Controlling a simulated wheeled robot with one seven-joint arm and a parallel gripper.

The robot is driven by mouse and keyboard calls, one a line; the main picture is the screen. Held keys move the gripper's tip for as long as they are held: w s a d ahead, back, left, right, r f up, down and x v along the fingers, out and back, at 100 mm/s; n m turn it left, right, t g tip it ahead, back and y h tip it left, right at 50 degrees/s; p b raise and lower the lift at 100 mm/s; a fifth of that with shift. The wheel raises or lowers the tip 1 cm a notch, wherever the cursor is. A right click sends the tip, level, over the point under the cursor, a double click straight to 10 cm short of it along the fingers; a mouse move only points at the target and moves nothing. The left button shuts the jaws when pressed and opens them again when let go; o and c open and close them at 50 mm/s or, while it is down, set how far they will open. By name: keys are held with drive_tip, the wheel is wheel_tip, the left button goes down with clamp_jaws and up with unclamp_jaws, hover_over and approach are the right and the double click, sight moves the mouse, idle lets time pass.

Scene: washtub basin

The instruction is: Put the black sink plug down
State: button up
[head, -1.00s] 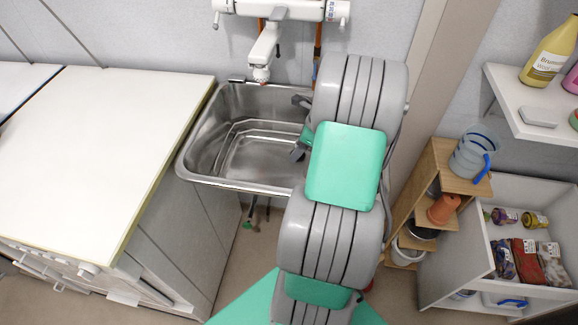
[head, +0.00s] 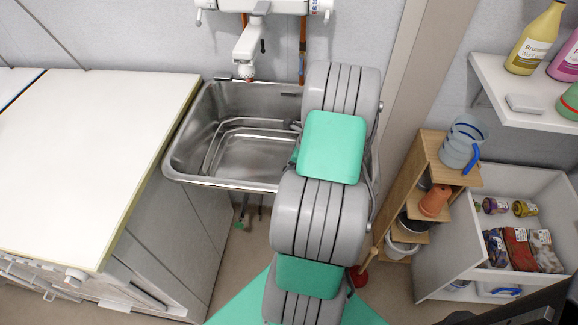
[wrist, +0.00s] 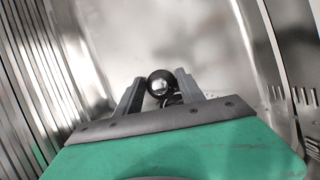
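The black sink plug (wrist: 160,83) shows in the wrist view as a small, round, shiny dark shape with a bright highlight. It sits between the fingertips of my gripper (wrist: 159,80), which close in on both its sides. Part of the plug lower down is hidden by the gripper. The steel basin (head: 225,150) stands at the centre left in the head view, and my arm reaches over its right side. My gripper and the plug are mostly hidden behind the arm there. In the wrist view, shiny metal surfaces surround the gripper.
A white tap (head: 248,50) hangs over the back of the basin. A white countertop (head: 90,140) lies to the left. A wooden shelf (head: 432,150) with a jug and pots and an open white drawer (head: 450,250) stand at the right.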

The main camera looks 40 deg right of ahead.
drive_tip(key=o, duration=0.3)
drive_tip(key=p+v, duration=0.1)
drive_tip(key=v, duration=1.1)
drive_tip(key=shift+r, duration=0.15)
drive_tip(key=shift+a, duration=0.1)
